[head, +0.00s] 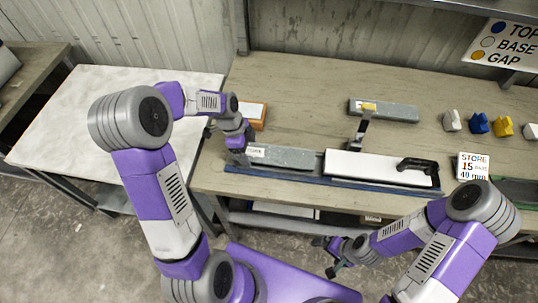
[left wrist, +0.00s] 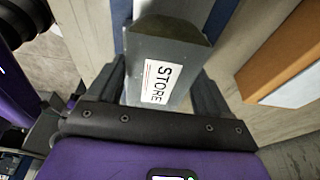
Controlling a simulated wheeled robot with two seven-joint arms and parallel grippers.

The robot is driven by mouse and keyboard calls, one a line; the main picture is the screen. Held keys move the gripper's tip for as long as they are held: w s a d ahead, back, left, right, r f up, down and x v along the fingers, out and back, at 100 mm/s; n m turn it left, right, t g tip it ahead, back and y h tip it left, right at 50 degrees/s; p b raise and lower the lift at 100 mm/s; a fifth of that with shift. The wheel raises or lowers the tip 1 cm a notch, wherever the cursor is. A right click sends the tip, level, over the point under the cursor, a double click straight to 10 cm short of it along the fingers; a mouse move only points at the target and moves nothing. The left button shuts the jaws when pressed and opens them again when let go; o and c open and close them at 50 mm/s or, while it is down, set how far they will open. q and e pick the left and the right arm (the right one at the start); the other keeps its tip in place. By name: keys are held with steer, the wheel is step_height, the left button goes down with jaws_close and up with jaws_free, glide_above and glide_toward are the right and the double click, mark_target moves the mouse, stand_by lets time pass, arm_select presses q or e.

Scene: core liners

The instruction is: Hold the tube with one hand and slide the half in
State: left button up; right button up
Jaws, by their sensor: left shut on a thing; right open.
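A grey tube (head: 290,157) with a "STORE" label lies along a blue rail (head: 300,181) on the bench. My left gripper (head: 240,146) is shut on its left end; in the left wrist view the labelled tube end (left wrist: 165,70) sits between the fingers. A long white piece (head: 365,165) lies in line with the tube, to its right, with a black handle (head: 418,165) at its right end. I cannot tell whether it enters the tube. My right gripper (head: 328,256) is open and empty, in front of the bench edge and well away from the white piece.
A grey block (head: 385,111) lies behind, near an upright bracket (head: 362,128). Several coloured pieces (head: 479,124) stand at right, behind a "STORE 15" sign (head: 473,167). An orange-and-white box (head: 253,116) stands behind my left gripper. The white table (head: 100,120) at left is bare.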

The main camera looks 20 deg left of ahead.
mark_target(268, 154)
arm_select(q)
steer(key=shift+d, duration=0.25)
stand_by(0.4)
steer(key=shift+w+d, duration=0.15)
steer(key=shift+d, duration=0.2)
steer(key=shift+w+d, duration=0.15)
steer(key=shift+d, duration=0.5)
steer(key=shift+d, duration=0.3)
steer(key=shift+w+d, duration=0.25)
steer(key=shift+d, duration=0.55)
steer(key=shift+w+d, duration=0.2)
steer(key=shift+d, duration=0.6)
steer(key=o, duration=0.8)
steer(key=shift+o, duration=0.2)
steer(key=shift+s, duration=0.1)
steer(key=shift+r, duration=0.1)
